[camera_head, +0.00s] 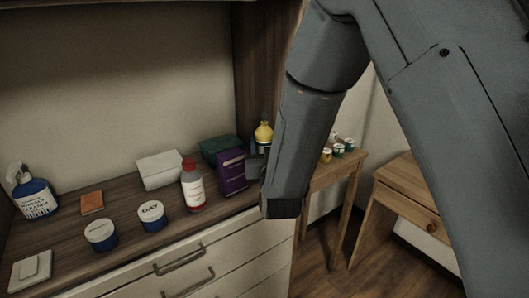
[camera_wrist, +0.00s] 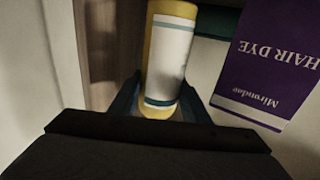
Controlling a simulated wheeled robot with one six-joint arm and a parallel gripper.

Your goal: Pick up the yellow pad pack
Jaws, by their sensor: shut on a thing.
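The yellow pad pack is a yellow cylinder with a white label and a dark green band. It fills the gap between the fingers of my gripper (camera_wrist: 160,101) in the wrist view, where the pack (camera_wrist: 169,58) points away from the camera. In the head view the yellow top of the pack (camera_head: 263,133) shows at the right end of the dresser top, behind my gripper (camera_head: 258,168). My gripper is shut on the pack. Its lower part is hidden in the head view, so I cannot tell whether it touches the dresser top.
A purple hair dye box (camera_head: 232,172) stands close left of my gripper; it also shows in the wrist view (camera_wrist: 268,62). A dark green box (camera_head: 219,147) lies behind it. A red-capped bottle (camera_head: 193,188), a white box (camera_head: 159,170) and two round jars stand further left on the dresser (camera_head: 130,251).

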